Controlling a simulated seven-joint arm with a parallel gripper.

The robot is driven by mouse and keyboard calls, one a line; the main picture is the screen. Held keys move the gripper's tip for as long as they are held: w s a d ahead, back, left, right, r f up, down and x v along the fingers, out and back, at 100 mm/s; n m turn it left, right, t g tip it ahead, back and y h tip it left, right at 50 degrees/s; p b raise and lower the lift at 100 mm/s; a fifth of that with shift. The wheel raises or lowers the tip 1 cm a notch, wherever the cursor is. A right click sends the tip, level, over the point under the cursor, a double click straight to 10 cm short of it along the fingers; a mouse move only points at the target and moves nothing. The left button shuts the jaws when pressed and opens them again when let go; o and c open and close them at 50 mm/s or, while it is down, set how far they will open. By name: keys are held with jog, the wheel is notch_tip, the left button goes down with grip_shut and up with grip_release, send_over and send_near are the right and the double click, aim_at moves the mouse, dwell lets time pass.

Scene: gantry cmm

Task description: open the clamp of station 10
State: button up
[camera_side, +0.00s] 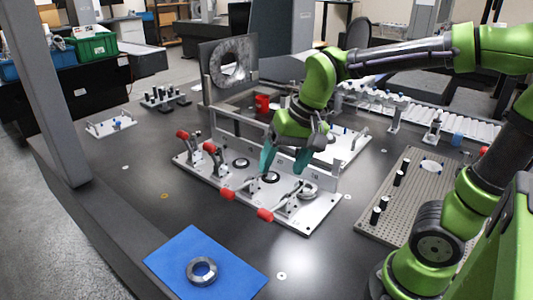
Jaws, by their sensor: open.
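A light fixture plate (222,186) carries a row of toggle clamps with red handles. The two left handles, the far-left one (182,134) and its neighbour (210,147), stand raised. The two right handles, one (228,193) and the rightmost (265,214), lie low and point toward the front left. A metal ring (309,189) sits at the rightmost station. Station labels are too small to read surely, so I cannot tell which clamp is station 10. My gripper (283,170) is open, its teal fingers pointing down above the plate's right half, with nothing seen between them.
An upright panel (232,130) runs along the back of the fixture plate. A blue mat (180,262) with a ring (202,271) lies in front. A perforated board (405,215) with black pegs stands right.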

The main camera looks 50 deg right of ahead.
aim_at(265, 211)
jog(key=w+m+g+h, duration=0.1)
jog(key=w+m+g, duration=0.4)
jog(key=m, duration=0.6)
jog(key=shift+t, duration=0.7)
jog(key=f, duration=1.6)
jog(key=shift+w+d+f, duration=0.15)
jog(key=shift+w+d, duration=0.1)
jog(key=shift+d, duration=0.15)
grip_shut()
